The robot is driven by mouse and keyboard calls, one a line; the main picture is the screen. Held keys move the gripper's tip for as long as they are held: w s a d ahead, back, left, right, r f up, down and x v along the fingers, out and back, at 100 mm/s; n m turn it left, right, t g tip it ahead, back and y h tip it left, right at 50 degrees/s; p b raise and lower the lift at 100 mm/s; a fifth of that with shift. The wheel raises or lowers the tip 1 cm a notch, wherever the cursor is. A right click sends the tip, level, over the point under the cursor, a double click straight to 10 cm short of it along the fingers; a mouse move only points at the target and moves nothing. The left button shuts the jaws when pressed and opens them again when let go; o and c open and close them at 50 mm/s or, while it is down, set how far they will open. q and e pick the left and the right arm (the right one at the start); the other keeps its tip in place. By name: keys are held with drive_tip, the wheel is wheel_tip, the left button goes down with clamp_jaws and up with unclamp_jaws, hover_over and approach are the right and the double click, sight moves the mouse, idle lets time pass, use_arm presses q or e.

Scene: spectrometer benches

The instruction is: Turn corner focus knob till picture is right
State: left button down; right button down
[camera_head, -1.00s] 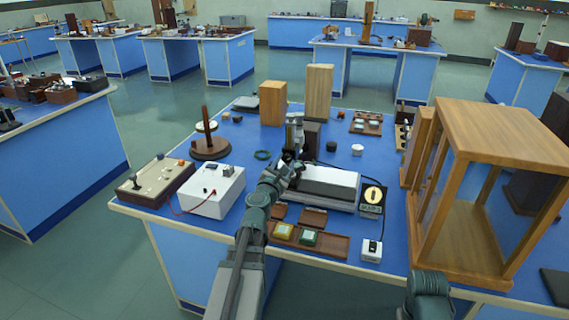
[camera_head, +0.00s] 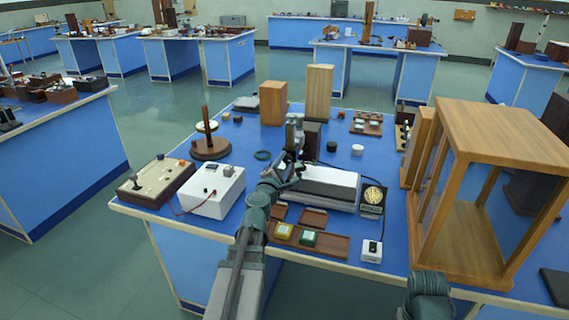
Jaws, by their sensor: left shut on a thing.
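A long white and grey instrument (camera_head: 328,184) lies across the middle of the blue bench. My left gripper (camera_head: 291,170) is at its left end corner, shut on a small part there that I take to be the focus knob. The gripper and wrist hide the knob. A small black picture panel (camera_head: 372,212) stands at the instrument's right end. Its round pale-yellow picture (camera_head: 373,195) shows a fine dark pattern, too small to read. A line of lettering is below it. My right gripper is not in view; only part of my right arm shows at the bottom.
A white box (camera_head: 213,190) with a red wire and a switch board (camera_head: 155,181) are at left. A wooden tray (camera_head: 335,246) is in front of the instrument. A wooden-framed case (camera_head: 490,130) stands at right. Wooden blocks (camera_head: 318,92) are behind.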

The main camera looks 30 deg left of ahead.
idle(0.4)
use_arm(q)
drive_tip(key=shift+c, duration=2.2)
unclamp_jaws()
drive_tip(key=shift+s, duration=0.1)
